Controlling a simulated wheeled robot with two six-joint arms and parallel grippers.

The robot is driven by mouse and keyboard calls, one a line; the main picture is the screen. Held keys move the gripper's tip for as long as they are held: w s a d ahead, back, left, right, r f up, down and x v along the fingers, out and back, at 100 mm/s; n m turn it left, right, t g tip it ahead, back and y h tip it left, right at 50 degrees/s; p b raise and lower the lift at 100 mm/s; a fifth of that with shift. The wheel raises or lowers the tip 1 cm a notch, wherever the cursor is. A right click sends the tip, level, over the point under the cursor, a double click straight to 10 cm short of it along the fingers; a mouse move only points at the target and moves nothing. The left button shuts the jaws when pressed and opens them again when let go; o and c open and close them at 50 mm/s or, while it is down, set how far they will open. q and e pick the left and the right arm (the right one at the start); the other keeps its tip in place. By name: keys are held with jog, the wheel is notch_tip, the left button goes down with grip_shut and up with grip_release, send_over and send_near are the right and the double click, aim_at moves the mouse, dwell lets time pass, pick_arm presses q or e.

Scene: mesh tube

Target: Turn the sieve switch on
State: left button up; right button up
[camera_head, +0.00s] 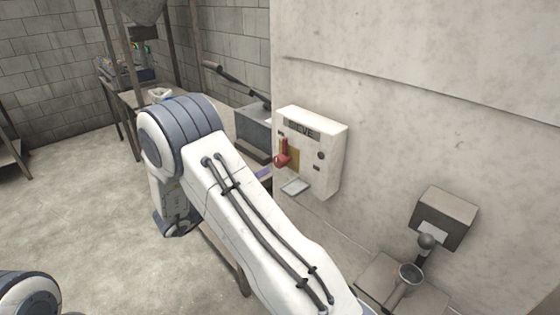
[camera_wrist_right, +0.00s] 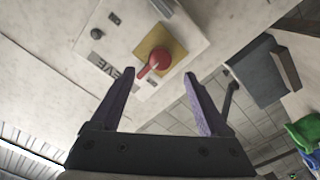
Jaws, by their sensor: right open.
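The sieve switch box (camera_head: 330,155) is a white box on the pale wall, labelled "SIEVE". Its red switch (camera_head: 283,155) sits on a yellow plate at the box's left side. In the right wrist view the red switch (camera_wrist_right: 153,66) and yellow plate show rotated, between and beyond the fingertips. My right gripper (camera_wrist_right: 159,74) is open and empty, its purple fingers either side of the switch in that view; I see no contact. In the head view only a bit of purple finger (camera_head: 263,173) shows left of the box; my arm hides the rest. My left gripper is not in view.
A grey box with a long lever (camera_head: 255,130) stands behind my arm, left of the switch box. A brown device with a metal cup (camera_head: 410,275) is at lower right. A table with equipment (camera_head: 130,85) stands farther back. The floor at left is clear.

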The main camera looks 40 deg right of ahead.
aim_at(277, 164)
jog(key=d, duration=0.3)
jog(key=d+p, duration=0.1)
jog(key=d, duration=0.2)
jog(key=d+p, duration=0.1)
jog(key=d, duration=0.2)
jog(key=shift+w+d, duration=0.3)
jog(key=shift+w, duration=0.1)
grip_shut()
